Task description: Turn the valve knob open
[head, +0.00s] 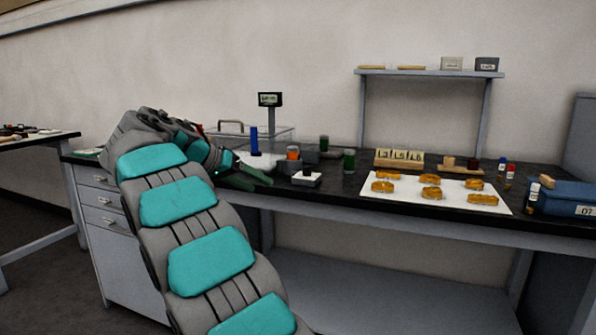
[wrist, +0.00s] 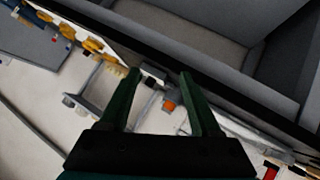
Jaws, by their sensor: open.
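My gripper (head: 256,178) is at the front of the black bench, left of the middle in the head view. Its two dark green fingers are apart and empty in the wrist view (wrist: 159,74). I cannot make out a valve knob for certain. A small red part (head: 199,128) shows just behind my wrist in the head view, mostly hidden by it. A red piece (wrist: 270,172) sits at the bottom right of the wrist view, cut off by the frame. I cannot tell whether either is the knob. Neither is between the fingers.
An orange-filled jar (head: 292,153) and a white block with a dark top (head: 306,179) stand close to my gripper. A clear box, a blue cylinder (head: 254,140) and a display post (head: 270,100) are behind. A white sheet (head: 400,200) with gilt fragments lies to the right.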

